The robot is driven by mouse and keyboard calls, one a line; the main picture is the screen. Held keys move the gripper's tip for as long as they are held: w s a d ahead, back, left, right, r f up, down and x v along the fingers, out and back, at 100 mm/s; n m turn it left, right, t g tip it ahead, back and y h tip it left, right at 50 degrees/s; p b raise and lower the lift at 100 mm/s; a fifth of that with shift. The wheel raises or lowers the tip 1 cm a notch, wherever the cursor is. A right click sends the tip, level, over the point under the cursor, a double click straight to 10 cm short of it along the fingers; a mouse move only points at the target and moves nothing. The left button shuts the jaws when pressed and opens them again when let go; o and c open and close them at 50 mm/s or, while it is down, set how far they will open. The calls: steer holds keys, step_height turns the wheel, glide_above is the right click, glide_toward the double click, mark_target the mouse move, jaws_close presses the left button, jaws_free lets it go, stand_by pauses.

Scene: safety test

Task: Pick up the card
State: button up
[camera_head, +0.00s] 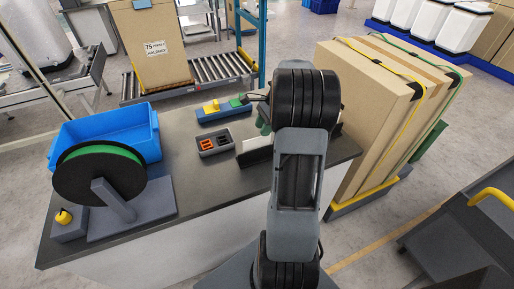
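A white, flat, upright piece that may be the card (256,143) stands at the back right of the dark table (222,180). It sits by a dark holder or block just left of my arm, and its right part is hidden behind the arm. I cannot tell for sure that it is the card. My arm rises in front of the table's right side and covers part of it. My gripper does not show; the arm's upper joint hides what lies behind it.
A blue bin (112,128), a reel of green strap (100,172) on a stand and a small dark tray (214,143) with an orange item share the table. Strapped cartons (372,110) stand right. The table's middle front is clear.

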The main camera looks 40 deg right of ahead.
mark_target(257, 141)
steer(key=x, duration=0.5)
steer(key=shift+a+f, duration=0.25)
steer(key=shift+f, duration=0.35)
steer(key=shift+f, duration=0.25)
stand_by(0.3)
steer(key=shift+c, duration=0.2)
jaws_close()
